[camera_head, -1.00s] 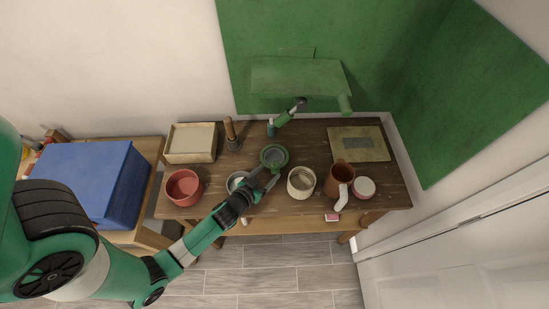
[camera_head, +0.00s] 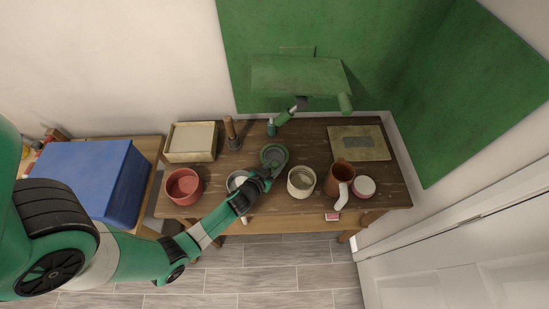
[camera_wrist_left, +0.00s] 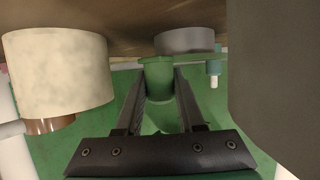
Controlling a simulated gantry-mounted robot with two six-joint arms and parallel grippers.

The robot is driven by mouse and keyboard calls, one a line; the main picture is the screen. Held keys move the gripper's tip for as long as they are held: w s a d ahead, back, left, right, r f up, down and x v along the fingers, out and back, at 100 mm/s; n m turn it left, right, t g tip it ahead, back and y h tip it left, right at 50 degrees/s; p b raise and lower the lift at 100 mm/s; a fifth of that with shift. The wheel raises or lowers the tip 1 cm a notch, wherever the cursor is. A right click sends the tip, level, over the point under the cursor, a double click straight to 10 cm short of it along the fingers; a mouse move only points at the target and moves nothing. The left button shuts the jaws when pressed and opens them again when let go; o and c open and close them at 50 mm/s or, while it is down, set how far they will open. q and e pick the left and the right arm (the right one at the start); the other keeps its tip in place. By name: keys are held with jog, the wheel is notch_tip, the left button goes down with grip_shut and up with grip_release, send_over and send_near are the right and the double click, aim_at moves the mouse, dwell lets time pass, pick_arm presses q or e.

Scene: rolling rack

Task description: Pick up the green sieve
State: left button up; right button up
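The green sieve (camera_head: 273,155), a green ring with a grey inside, is on the wooden table near its middle. My left gripper (camera_head: 266,173) reaches its near side in the head view. In the left wrist view the two dark fingers (camera_wrist_left: 160,88) stand apart, with a green part of the sieve (camera_wrist_left: 159,72) between them. Small gaps seem to separate the fingers from it; contact is unclear. The fingertips are hard to make out in the head view. My right gripper is not visible.
A cream pot (camera_head: 301,182) stands right of the gripper and shows close in the wrist view (camera_wrist_left: 58,72). A grey bowl (camera_head: 237,180) is partly behind my arm. A red bowl (camera_head: 183,186), brown jug (camera_head: 341,178) and wooden box (camera_head: 191,141) are also on the table (camera_head: 312,138).

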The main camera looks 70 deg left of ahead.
aim_at(275, 163)
pick_arm(q)
grip_shut()
jog(key=shift+r, duration=0.1)
jog(key=shift+r+p, duration=0.3)
jog(key=shift+p, duration=0.05)
notch_tip(275, 163, up, 3)
jog(key=shift+f+p, duration=0.15)
jog(key=shift+p, duration=0.9)
jog(key=s+d+r+p, duration=0.2)
jog(key=s+d+r, duration=0.2)
jog(key=s+r, duration=0.5)
jog(key=s, duration=0.4)
jog(key=shift+s+r, duration=0.25)
